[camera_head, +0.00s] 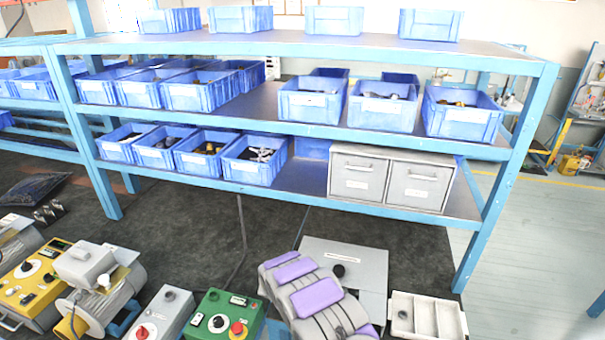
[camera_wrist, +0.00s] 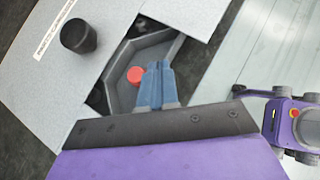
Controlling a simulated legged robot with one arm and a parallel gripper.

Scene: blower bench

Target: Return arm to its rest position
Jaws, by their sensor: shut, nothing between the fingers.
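My gripper (camera_wrist: 157,72) shows in the wrist view as two blue fingers pressed together, with nothing between them. The fingers point over a dark grey angular recess or tray, with a round red part (camera_wrist: 135,75) just left of the tips. I cannot tell how far above it they are. In the head view my purple and grey arm lies low at the bottom middle, and the fingers cannot be made out there. A light grey panel (camera_head: 365,262) with a black knob (camera_head: 338,271) is behind the arm. The knob also shows in the wrist view (camera_wrist: 78,36), left of the fingers.
A blue shelf rack (camera_head: 300,200) with several blue bins and a grey two-drawer box (camera_head: 390,178) stands behind. A green control box (camera_head: 222,318), a grey motor unit (camera_head: 100,290) and a yellow box (camera_head: 35,275) are left. A white compartment tray (camera_head: 428,316) is right.

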